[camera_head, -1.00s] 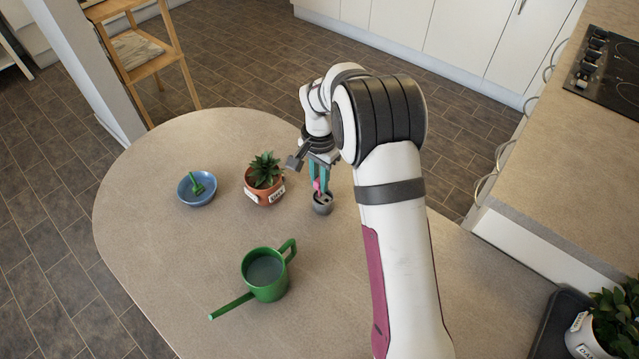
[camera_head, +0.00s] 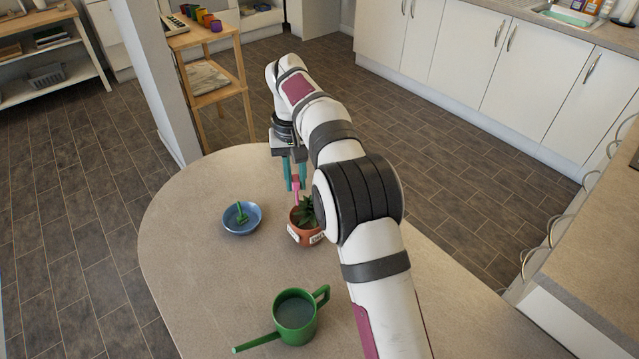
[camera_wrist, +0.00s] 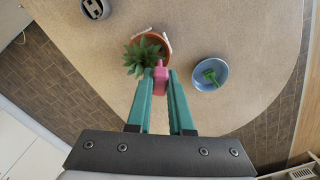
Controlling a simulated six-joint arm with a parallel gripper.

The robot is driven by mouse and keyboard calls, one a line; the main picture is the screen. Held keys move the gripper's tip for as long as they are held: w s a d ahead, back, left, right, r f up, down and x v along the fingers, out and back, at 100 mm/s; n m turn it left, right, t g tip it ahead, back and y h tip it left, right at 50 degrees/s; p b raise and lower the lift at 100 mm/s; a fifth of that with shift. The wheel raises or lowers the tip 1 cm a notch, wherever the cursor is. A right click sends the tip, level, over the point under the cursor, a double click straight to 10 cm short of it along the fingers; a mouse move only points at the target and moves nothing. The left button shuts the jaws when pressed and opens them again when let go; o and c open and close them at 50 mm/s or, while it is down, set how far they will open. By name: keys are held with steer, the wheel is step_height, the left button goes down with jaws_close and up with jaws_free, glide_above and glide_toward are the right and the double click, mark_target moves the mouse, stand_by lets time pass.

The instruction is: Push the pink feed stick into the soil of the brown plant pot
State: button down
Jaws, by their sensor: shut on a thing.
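My gripper (camera_head: 295,187) is shut on the pink feed stick (camera_head: 296,192), which hangs down between the teal fingers. The stick also shows at the fingertips in the wrist view (camera_wrist: 160,82).
A blue bowl (camera_head: 242,230) with a small green tool (camera_head: 241,214) stands left of the pot. A green watering can (camera_head: 296,315) stands nearer, its spout pointing left. A grey holder (camera_wrist: 94,8) shows in the wrist view.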

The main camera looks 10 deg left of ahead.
steer(key=shift+f, duration=0.1)
steer(key=shift+f, duration=3.15)
steer(key=shift+f, duration=2.05)
stand_by(0.9)
steer(key=c, duration=0.7)
jaws_free()
steer(key=shift+c, duration=0.2)
